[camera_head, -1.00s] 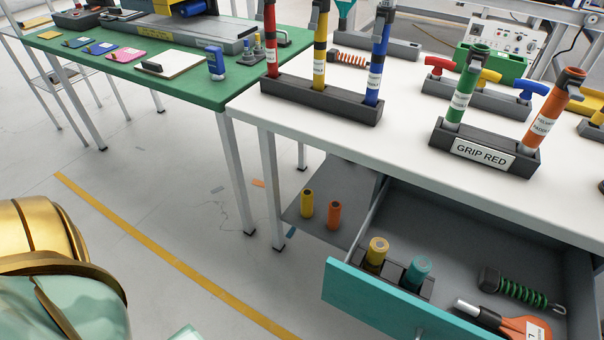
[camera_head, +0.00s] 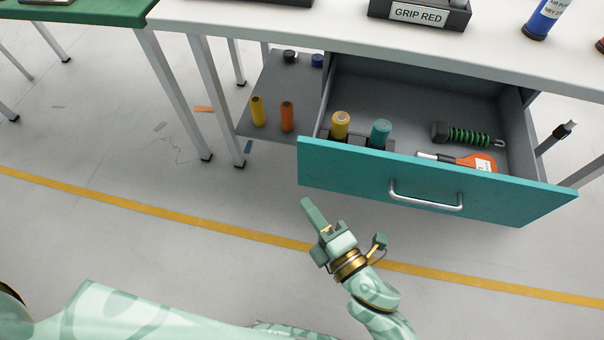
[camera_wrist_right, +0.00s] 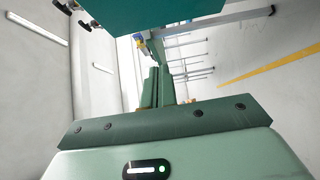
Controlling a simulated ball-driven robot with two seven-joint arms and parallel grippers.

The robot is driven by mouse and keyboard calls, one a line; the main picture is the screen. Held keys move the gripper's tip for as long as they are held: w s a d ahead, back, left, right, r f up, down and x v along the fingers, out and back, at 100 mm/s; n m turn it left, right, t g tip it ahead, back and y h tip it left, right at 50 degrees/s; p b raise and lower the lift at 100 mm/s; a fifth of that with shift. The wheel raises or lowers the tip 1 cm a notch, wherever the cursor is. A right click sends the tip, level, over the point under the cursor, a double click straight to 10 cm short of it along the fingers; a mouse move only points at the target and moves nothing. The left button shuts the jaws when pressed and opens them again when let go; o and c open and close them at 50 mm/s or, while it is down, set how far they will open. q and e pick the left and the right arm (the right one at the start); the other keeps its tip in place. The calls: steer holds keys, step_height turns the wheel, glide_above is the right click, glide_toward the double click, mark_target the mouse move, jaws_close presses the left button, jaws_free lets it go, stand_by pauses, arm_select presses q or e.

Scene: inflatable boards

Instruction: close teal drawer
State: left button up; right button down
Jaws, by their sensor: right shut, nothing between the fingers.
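The teal drawer (camera_head: 440,190) under the white table is pulled out, with its inside showing. Its silver bar handle (camera_head: 426,200) is on the front panel. My right gripper (camera_head: 310,208) is below and in front of the drawer's left end, apart from the panel in the head view, with its fingers together and nothing held. In the right wrist view its fingers (camera_wrist_right: 157,85) are closed, and a teal panel (camera_wrist_right: 165,12), likely the drawer front, shows at the top. My left gripper is out of view.
The drawer holds a yellow cylinder (camera_head: 340,125), a teal cylinder (camera_head: 380,133), a green-coiled tool (camera_head: 468,135) and an orange-handled tool (camera_head: 470,161). A grey lower shelf (camera_head: 272,95) carries small cylinders. Table legs (camera_head: 217,100) stand left. Floor in front is clear.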

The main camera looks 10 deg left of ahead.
mark_target(304, 176)
arm_select(q)
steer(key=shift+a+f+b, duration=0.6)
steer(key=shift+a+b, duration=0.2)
steer(key=shift+b, duration=0.05)
arm_select(e)
steer(key=shift+w+a, duration=0.55)
steer(key=shift+w, duration=0.65)
steer(key=shift+w+a, duration=0.5)
steer(key=shift+w, duration=0.75)
steer(key=shift+w+a, duration=0.55)
steer(key=shift+w, duration=0.65)
